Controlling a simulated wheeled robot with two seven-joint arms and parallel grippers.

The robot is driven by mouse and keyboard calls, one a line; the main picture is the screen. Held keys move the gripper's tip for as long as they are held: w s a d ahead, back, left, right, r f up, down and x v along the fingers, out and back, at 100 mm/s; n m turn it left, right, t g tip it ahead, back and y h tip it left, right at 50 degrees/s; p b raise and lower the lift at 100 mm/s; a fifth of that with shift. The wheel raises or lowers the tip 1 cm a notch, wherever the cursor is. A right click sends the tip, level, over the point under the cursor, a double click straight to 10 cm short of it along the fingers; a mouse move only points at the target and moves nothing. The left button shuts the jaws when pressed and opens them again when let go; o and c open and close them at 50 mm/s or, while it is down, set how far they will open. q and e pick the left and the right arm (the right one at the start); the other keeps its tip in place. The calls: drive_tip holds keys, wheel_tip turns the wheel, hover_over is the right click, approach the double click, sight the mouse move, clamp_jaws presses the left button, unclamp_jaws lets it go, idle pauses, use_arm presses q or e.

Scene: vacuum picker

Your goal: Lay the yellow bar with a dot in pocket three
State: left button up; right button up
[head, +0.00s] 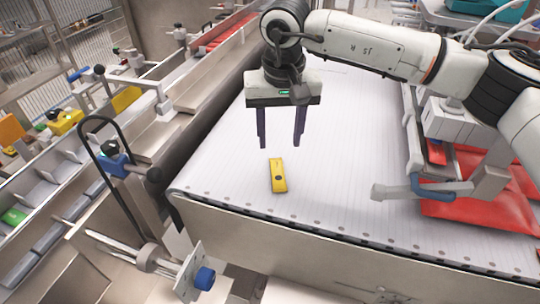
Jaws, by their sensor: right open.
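The yellow bar (278,176) with a dark dot lies on the white belt (335,190), near the belt's front left corner. My right gripper (281,142) comes in from the right and points down above and just behind the bar. Its two dark fingers are spread apart with nothing between them. The bar is apart from the fingers. My left gripper does not show. Numbered pockets cannot be made out; a row of metal compartments (47,192) runs along the left, one holding a green piece (14,215).
A red sheet (490,222) lies on the right side under a grey bracket (420,188). Yellow pieces (66,121) sit at the far left. The belt's middle is clear.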

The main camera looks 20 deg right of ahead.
sight(278, 172)
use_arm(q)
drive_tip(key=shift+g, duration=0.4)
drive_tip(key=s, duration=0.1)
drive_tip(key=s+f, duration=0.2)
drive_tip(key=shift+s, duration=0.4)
use_arm(e)
drive_tip(key=f, duration=0.3)
drive_tip(key=shift+s+f, duration=0.3)
drive_tip(key=shift+f, duration=0.05)
use_arm(q)
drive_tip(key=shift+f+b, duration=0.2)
drive_tip(key=shift+b, duration=0.1)
use_arm(e)
drive_tip(key=shift+w+f, duration=0.15)
drive_tip(key=shift+f, duration=0.55)
use_arm(q)
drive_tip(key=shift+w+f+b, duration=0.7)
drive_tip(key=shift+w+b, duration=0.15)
drive_tip(key=shift+b, duration=0.35)
use_arm(e)
drive_tip(key=f, duration=0.4)
drive_tip(key=shift+w+f, duration=0.3)
drive_tip(key=shift+r, duration=0.1)
drive_tip(key=shift+c, duration=0.2)
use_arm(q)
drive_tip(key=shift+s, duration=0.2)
use_arm(e)
drive_tip(key=c, duration=1.1)
clamp_jaws()
